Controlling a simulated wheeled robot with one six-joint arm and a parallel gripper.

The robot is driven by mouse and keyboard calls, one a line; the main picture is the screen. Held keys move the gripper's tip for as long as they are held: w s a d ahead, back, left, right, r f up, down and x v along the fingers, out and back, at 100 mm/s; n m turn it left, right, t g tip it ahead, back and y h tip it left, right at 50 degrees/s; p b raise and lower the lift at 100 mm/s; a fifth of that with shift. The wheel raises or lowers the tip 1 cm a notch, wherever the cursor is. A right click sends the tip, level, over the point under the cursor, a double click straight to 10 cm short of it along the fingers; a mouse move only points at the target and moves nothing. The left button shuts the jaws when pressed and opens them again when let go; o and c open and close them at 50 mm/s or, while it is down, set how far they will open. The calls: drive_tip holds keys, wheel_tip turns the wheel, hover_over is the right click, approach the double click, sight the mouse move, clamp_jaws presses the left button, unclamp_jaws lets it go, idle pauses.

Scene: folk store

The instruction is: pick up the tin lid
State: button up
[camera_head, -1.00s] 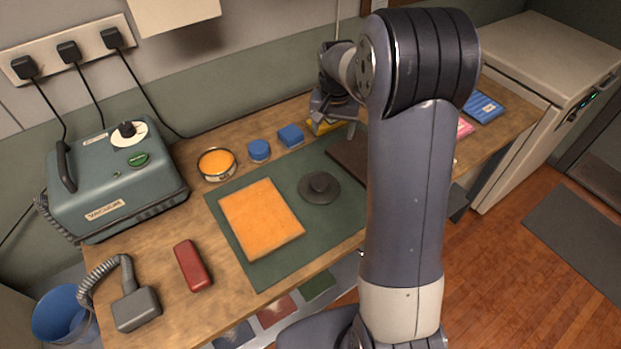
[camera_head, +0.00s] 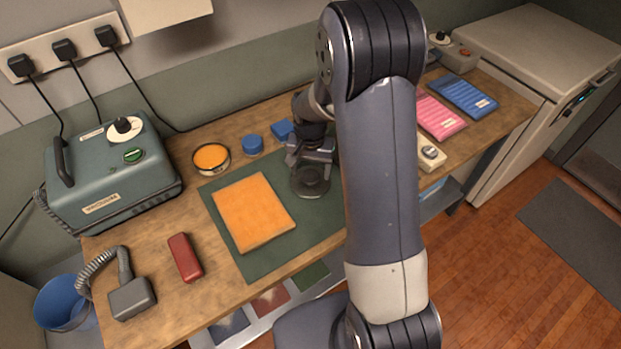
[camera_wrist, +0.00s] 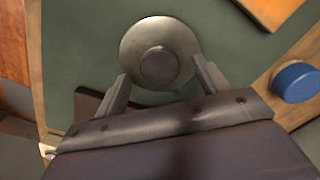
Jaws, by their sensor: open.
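The tin lid is a dark grey round disc with a raised round knob in its middle. It lies on the green mat (camera_head: 266,261), and in the head view the lid (camera_head: 311,184) is partly hidden by my gripper. In the wrist view the lid (camera_wrist: 184,42) lies just beyond the fingertips, with its knob (camera_wrist: 159,67) between their lines. My gripper (camera_wrist: 160,80) is open and empty. In the head view my gripper (camera_head: 311,165) is over the lid's far side. I cannot tell its exact height above the mat.
An orange sheet (camera_head: 252,211) lies left of the lid. A red block (camera_head: 185,257) and a teal machine (camera_head: 105,180) are at left. Pink (camera_head: 441,117) and blue (camera_head: 464,95) packs lie at right.

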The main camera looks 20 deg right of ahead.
drive_tip(key=shift+f, duration=0.9)
drive_tip(key=c, duration=1.1)
